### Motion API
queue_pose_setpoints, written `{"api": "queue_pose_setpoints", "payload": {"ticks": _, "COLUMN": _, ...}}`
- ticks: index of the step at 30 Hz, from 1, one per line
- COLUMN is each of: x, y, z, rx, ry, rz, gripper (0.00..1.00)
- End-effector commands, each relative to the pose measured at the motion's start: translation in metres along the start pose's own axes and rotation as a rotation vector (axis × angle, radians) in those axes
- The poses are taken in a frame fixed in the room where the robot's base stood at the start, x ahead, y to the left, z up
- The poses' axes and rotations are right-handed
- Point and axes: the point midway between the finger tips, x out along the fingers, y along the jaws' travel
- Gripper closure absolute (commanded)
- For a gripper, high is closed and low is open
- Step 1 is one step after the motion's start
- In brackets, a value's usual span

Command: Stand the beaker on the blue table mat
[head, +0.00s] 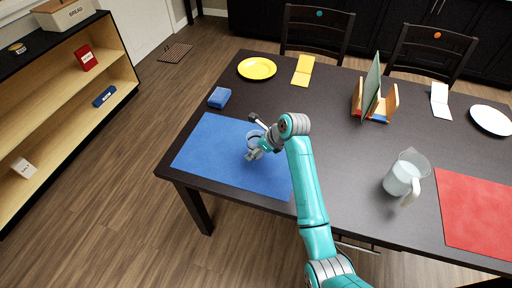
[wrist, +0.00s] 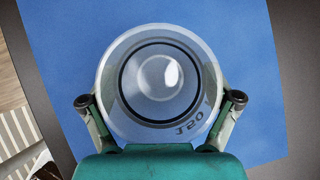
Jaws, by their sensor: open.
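The beaker (wrist: 160,85) is a clear glass vessel with dark markings, seen in the wrist view from above, with its round mouth towards the camera. It is over the blue table mat (wrist: 75,40) and looks upright. In the head view the beaker (head: 254,140) is partly hidden by my gripper (head: 253,137) above the blue mat (head: 215,150). My gripper (wrist: 160,103) is open, with one finger on either side of the beaker. Whether the fingers touch the glass is hard to tell.
A blue box (head: 219,98) lies just beyond the mat. A yellow plate (head: 257,68), a napkin holder (head: 374,100), a pitcher (head: 403,176) and a red mat (head: 478,212) are elsewhere on the dark table. The mat's left part is clear.

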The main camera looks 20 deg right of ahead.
Motion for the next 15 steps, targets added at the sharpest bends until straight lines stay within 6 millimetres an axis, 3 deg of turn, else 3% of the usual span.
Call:
{"api": "queue_pose_setpoints", "payload": {"ticks": 5, "x": -0.013, "y": -0.001, "z": 0.002, "rx": -0.001, "ry": -0.001, "rz": -0.001, "gripper": 0.11}}
{"api": "queue_pose_setpoints", "payload": {"ticks": 15, "x": -0.080, "y": -0.001, "z": 0.001, "rx": 0.000, "ry": -0.002, "rz": -0.003, "gripper": 0.11}}
